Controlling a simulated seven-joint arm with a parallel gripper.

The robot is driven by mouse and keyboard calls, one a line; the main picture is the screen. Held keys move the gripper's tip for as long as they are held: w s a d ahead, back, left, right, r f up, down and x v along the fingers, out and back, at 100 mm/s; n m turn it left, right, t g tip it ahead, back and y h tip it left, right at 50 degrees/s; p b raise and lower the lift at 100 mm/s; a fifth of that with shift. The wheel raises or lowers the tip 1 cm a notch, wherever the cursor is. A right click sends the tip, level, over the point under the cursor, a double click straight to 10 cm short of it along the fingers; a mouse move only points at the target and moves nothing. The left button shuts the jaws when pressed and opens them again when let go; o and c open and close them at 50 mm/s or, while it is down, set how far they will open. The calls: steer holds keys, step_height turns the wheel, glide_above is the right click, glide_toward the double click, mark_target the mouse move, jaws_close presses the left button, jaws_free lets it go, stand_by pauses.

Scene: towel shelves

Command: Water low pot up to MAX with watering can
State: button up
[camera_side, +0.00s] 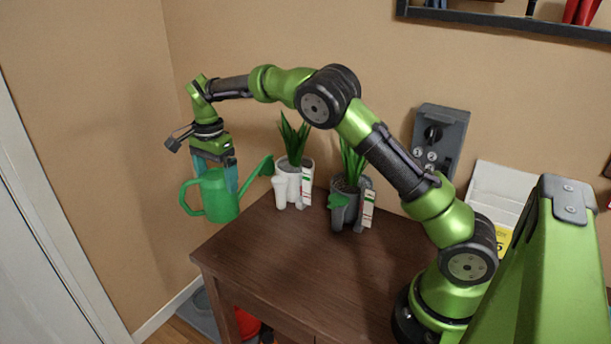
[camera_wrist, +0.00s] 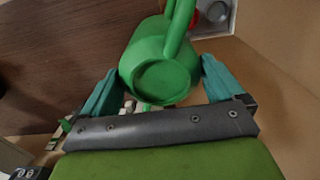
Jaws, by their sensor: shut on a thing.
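My gripper (camera_side: 215,178) is shut on the green watering can (camera_side: 220,203), with its teal fingers on either side of the body. The can is held up near the table's left edge, roughly upright. Its handle points left and its spout rises right, the tip close to the white pot (camera_side: 292,186). The grey pot (camera_side: 346,206) stands to the right of it. Both pots hold a leafy plant and carry a white gauge strip with coloured marks, too small to read. The wrist view shows the can (camera_wrist: 160,65) between the fingers; no water is seen flowing.
The brown table (camera_side: 285,265) is clear in front of the pots. A grey box with a dial (camera_side: 438,138) is on the wall behind. A red object (camera_side: 246,323) is on the floor below the table. A shelf (camera_side: 510,22) hangs at upper right.

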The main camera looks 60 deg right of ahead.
steer(key=shift+r, duration=0.2)
steer(key=shift+r, duration=0.15)
stand_by(0.3)
steer(key=shift+s+d+r+t+y, duration=0.15)
steer(key=shift+d+r+t+y, duration=0.25)
steer(key=shift+y, duration=0.5)
steer(key=shift+s+d+r+t+y, duration=0.1)
steer(key=shift+d+r+t+y, duration=0.1)
steer(key=shift+r+t+y, duration=0.45)
steer(key=shift+d+r+y, duration=0.1)
steer(key=shift+y, duration=0.25)
